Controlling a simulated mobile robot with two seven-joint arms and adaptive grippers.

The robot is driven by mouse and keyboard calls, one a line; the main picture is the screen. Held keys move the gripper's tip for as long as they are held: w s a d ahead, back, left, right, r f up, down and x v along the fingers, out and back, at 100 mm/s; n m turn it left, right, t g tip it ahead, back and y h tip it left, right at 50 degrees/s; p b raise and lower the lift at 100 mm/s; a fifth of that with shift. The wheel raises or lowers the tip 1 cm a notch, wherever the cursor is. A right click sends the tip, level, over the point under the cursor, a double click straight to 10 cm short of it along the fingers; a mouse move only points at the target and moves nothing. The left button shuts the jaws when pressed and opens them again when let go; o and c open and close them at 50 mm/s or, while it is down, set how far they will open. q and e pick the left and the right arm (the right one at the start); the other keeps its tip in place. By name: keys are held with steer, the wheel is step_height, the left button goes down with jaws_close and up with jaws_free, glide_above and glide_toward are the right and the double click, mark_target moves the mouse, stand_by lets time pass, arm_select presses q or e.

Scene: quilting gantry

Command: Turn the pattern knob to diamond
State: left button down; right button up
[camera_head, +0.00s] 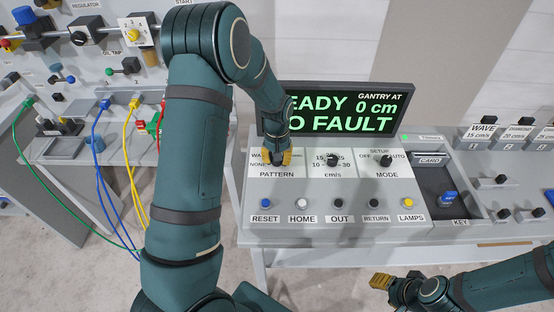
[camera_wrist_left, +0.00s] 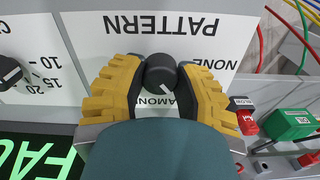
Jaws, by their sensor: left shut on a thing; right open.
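The pattern knob (camera_wrist_left: 161,69) is a dark round knob on the white panel, above the word PATTERN in the head view. My left gripper (camera_head: 277,157) is shut on it, with a yellow finger on either side in the left wrist view. The knob's white mark points down and slightly right in that upside-down view. Part of the DIAMOND label (camera_wrist_left: 158,100) shows just below the knob, and NONE (camera_wrist_left: 204,63) is to the right. The fingers hide the other labels. My right gripper (camera_head: 384,282) is open and empty, low in front of the console.
The speed knob (camera_head: 332,160) and mode knob (camera_head: 387,161) stand right of the gripper. A row of buttons, including RESET (camera_head: 266,203), lies below. The display (camera_head: 337,112) reads READY, 0 cm, NO FAULT, partly covered by my arm. Cables hang at left.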

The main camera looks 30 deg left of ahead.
arm_select(q)
steer(key=m+b, duration=0.1)
steer(key=m, duration=0.3)
steer(key=shift+m, duration=1.6)
steer(key=c, duration=0.6)
jaws_free()
steer(key=shift+r, duration=0.15)
step_height(320, 180, up, 12)
